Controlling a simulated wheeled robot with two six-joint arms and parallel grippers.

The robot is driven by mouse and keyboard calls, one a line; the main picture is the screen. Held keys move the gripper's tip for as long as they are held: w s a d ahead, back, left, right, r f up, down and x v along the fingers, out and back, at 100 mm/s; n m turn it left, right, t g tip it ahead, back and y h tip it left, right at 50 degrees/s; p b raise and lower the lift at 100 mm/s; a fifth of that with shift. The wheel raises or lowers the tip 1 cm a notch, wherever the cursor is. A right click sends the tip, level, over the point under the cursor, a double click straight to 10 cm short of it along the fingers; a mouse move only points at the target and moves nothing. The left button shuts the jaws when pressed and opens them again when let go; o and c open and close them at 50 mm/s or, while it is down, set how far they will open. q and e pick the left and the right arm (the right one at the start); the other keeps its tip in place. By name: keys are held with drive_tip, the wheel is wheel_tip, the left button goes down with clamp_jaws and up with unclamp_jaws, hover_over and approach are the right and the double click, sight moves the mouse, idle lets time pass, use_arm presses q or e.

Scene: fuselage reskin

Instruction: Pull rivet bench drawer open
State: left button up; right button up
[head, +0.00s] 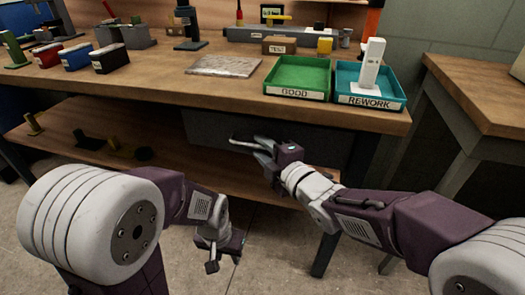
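The grey rivet bench drawer (315,139) sits under the wooden bench top, and its front looks flush with the bench. A pale bar handle (242,142) stands out from its front. My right gripper (262,151) is at the right end of this handle, with its two fingers apart. The handle's end meets the upper finger in the picture; I cannot tell whether they touch. My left gripper (224,262) hangs low in front of the bench, pointing down, its fingers apart and empty, away from the drawer.
On the bench top (225,93) stand a green GOOD tray (298,93), a teal REWORK tray (370,98) holding a white device, a metal sheet (224,66) and several small bins. A lower shelf (75,133) runs below. A second table (485,90) stands at right.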

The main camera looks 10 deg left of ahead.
clamp_jaws()
idle(1.4)
